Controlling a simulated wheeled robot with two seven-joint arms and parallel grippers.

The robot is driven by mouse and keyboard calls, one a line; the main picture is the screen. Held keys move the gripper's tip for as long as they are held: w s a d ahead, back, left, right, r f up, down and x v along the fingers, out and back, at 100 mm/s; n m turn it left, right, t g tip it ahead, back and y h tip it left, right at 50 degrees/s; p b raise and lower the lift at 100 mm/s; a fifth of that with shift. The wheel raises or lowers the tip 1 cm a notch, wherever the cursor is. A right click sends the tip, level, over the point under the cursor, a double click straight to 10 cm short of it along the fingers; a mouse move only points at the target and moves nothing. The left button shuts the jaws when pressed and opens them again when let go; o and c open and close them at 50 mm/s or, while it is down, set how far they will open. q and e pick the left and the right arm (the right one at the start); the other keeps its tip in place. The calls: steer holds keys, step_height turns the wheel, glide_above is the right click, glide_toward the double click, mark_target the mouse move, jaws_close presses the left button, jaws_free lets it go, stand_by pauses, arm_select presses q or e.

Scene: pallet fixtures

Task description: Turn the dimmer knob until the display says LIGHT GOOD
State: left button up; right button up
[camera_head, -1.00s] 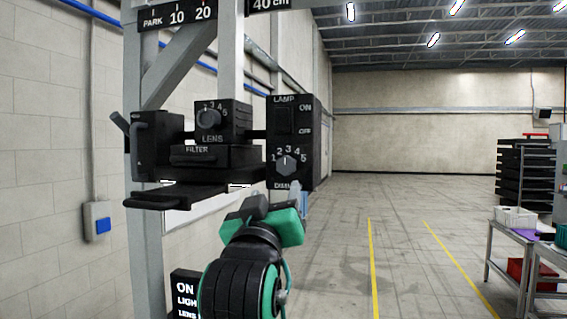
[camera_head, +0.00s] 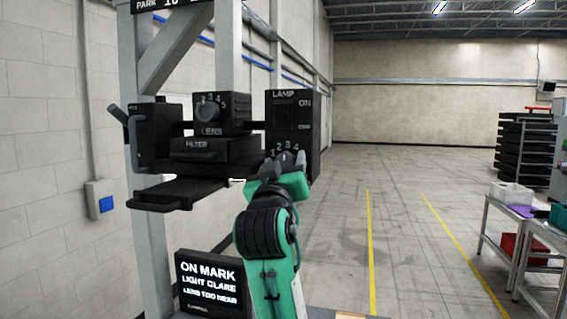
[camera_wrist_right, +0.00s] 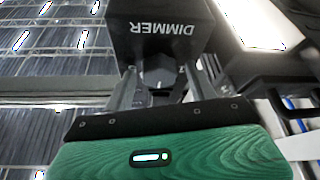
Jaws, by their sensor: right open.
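The dimmer knob (camera_wrist_right: 160,76) is at the lower end of the black lamp box (camera_head: 292,112), below its number scale. My right gripper (camera_head: 285,159) is at the knob and mostly hides it in the head view. In the right wrist view my right gripper (camera_wrist_right: 159,88) is open, with one finger on each side of the knob, under the upside-down word DIMMER. Whether the fingers touch the knob I cannot tell. The display (camera_head: 210,285) at the bottom reads ON MARK, LIGHT GLARE, LENS TOO NEAR. My left gripper is not in view.
Left of the lamp box are the lens knob (camera_head: 207,111), the filter block (camera_head: 215,148) and a black shelf plate (camera_head: 178,193), close to my right arm. A grey post (camera_head: 153,240) carries them. Open floor with yellow lines lies to the right, with a table (camera_head: 510,208) beyond.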

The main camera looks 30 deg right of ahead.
steer(key=c, duration=1)
steer(key=shift+n, duration=0.3)
steer(key=n+y, duration=0.1)
steer(key=n, duration=0.1)
steer(key=shift+n+t, duration=0.3)
steer(key=shift+s+n+t+y, duration=0.15)
steer(key=shift+n+y, duration=0.45)
steer(key=shift+n, duration=0.55)
steer(key=shift+w+n+t+y, duration=0.15)
steer(key=shift+n+y, duration=0.45)
steer(key=shift+n, duration=0.55)
steer(key=o, duration=1)
steer(key=shift+s, duration=0.1)
